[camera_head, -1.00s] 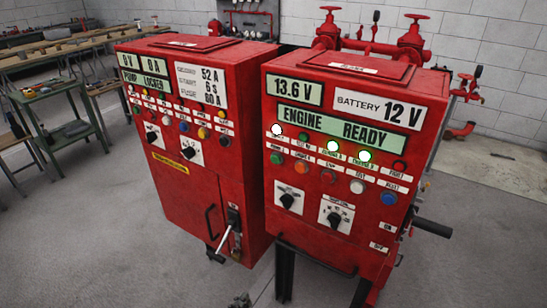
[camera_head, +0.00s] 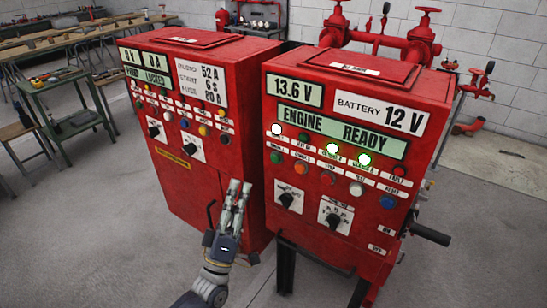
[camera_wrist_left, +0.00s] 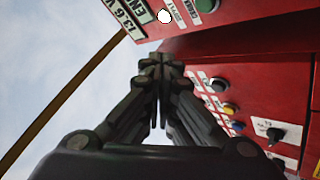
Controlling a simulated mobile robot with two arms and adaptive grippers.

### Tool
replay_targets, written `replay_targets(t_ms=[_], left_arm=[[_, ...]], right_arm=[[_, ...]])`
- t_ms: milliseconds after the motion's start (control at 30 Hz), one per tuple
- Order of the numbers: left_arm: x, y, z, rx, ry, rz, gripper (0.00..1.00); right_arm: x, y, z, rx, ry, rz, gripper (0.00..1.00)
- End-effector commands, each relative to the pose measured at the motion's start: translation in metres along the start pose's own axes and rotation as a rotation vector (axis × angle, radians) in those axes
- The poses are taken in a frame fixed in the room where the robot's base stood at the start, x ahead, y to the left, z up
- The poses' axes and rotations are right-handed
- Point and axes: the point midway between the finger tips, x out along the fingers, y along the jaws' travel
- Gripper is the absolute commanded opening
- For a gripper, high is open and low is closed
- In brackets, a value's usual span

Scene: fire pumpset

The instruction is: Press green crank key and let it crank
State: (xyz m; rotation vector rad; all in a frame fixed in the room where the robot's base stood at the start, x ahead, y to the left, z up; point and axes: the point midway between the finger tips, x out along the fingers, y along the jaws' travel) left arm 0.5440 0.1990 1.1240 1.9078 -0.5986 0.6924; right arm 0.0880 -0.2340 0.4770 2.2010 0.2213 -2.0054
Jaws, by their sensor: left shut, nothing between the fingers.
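The green crank key (camera_head: 275,157) is a round green button on the right red cabinet's panel, below the lit white lamp and left of an orange button. My right gripper is not in view.
The right cabinet (camera_head: 345,245) reads "ENGINE READY" (camera_head: 340,130), with two green lamps lit. The left cabinet (camera_head: 190,205) with its own buttons stands close beside it. A black side handle (camera_head: 430,234) sticks out at right. Grey floor is clear in front.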

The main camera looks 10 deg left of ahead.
Motion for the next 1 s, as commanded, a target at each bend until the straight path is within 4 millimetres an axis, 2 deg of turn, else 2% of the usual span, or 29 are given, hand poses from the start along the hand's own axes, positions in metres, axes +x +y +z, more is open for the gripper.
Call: replay_targets(t_ms=[133, 533, 1000], left_arm=[[0.003, 0.006, -0.004, -0.014, 0.013, 0.016, 0.00], [0.006, 0.002, -0.001, -0.012, 0.013, 0.015, 0.00], [0.048, -0.029, 0.031, -0.013, 0.013, 0.017, 0.00]], right_arm=[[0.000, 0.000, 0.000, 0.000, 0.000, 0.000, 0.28], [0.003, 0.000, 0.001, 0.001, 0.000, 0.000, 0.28], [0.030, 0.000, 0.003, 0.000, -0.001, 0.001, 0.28]])
